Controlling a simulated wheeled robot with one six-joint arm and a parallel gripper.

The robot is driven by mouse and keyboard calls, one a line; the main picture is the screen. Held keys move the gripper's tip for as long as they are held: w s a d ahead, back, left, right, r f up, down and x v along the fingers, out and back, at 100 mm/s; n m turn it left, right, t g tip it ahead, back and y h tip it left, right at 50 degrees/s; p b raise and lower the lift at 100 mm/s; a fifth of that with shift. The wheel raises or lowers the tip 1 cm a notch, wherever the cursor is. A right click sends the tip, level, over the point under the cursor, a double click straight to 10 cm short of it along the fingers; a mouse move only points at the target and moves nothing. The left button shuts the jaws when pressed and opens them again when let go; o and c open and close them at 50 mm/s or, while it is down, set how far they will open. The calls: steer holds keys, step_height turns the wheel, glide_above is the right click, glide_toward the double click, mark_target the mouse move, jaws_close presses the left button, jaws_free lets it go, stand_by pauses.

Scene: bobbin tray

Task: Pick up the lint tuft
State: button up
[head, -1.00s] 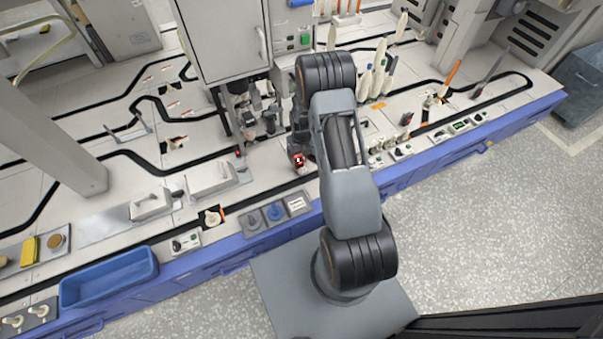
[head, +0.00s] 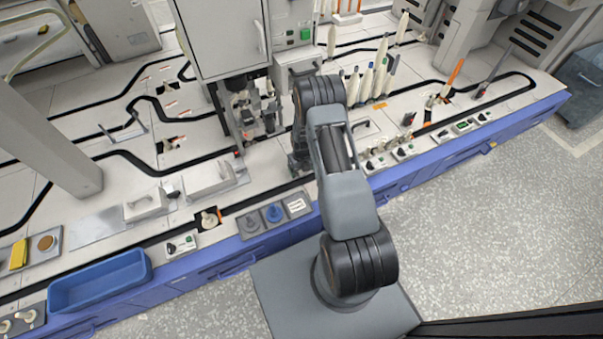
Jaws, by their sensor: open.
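I cannot make out a lint tuft for certain in the head view. A small pale object (head: 209,218) sits at a dark slot near the bench's front edge, but it is too small to identify. My gripper (head: 297,164) is low over the bench, just left of my arm and mostly hidden by it. It is open, and I see nothing held in it. What lies directly under it is hidden.
The machine cabinet (head: 225,45) stands behind my gripper. Several white bobbins (head: 381,65) stand to the right. A blue tray (head: 100,278) lies at the front left. Black track (head: 130,155) winds across the white bench.

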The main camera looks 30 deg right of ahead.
steer(key=shift+f, duration=0.15)
steer(key=c, duration=1.1)
